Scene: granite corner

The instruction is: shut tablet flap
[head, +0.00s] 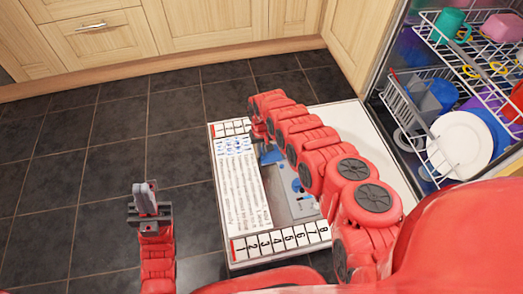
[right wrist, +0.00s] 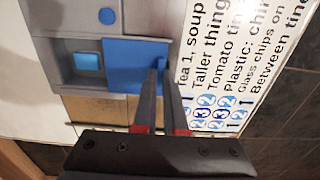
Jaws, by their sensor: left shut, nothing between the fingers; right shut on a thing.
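The tablet flap is a blue panel (right wrist: 135,62) on the grey dispenser (right wrist: 75,22) in the dishwasher door. It stands beside an uncovered compartment that holds a light blue block (right wrist: 88,62). In the head view the flap (head: 271,156) shows just below my right gripper (head: 265,137), partly hidden by my right arm. In the right wrist view my right gripper's fingers (right wrist: 160,66) are close together at the flap's edge, shut on it. My left gripper (head: 146,190) is shut and empty, above the floor tiles to the left of the door.
The lowered door has a printed text panel (head: 240,188) and a numbered strip (head: 280,243). The dishwasher racks (head: 405,95), with a white plate (head: 462,142) and cups, stand at right. Wooden cabinets (head: 200,22) line the back. Dark floor at left is clear.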

